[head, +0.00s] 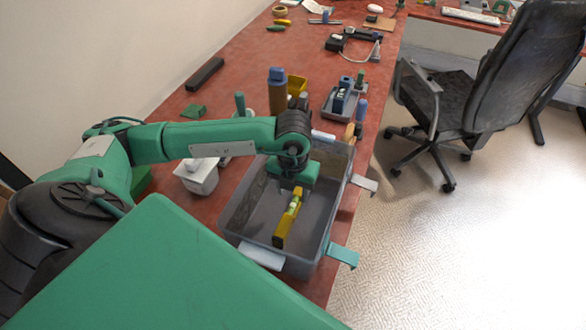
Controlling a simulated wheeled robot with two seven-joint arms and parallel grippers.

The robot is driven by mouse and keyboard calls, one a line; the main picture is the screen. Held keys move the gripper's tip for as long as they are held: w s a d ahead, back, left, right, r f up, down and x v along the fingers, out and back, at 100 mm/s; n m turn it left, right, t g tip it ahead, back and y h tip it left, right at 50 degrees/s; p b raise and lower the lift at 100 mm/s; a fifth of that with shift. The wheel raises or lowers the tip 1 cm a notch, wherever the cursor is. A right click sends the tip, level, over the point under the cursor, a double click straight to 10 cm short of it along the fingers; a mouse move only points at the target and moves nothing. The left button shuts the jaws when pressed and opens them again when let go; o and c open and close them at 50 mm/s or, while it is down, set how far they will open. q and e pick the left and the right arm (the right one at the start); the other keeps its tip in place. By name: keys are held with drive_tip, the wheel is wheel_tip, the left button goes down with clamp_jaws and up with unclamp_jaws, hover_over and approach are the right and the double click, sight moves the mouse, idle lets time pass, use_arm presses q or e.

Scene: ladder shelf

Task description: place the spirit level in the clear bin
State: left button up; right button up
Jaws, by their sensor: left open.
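The yellow spirit level (286,226) is inside the clear bin (232,234), a grey see-through box near the table's right edge. Its near end points toward the front of the bin, and its far end is just below my left gripper (294,188). My left gripper is open and points down into the bin from above. The fingertips are small and partly hidden, so I cannot tell whether they touch the level. I cannot tell whether the level lies fully flat on the bin floor. My right gripper is not in view.
A white container (198,178) stands left of the bin. Behind it are a brown bottle (277,92), a yellow bin (297,86) and a grey tray (329,110). A black bar (205,74) lies near the wall. An office chair (470,95) stands on the floor at right.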

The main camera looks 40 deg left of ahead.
sight(293, 204)
use_arm(q)
drive_tip(key=shift+r, duration=2.3)
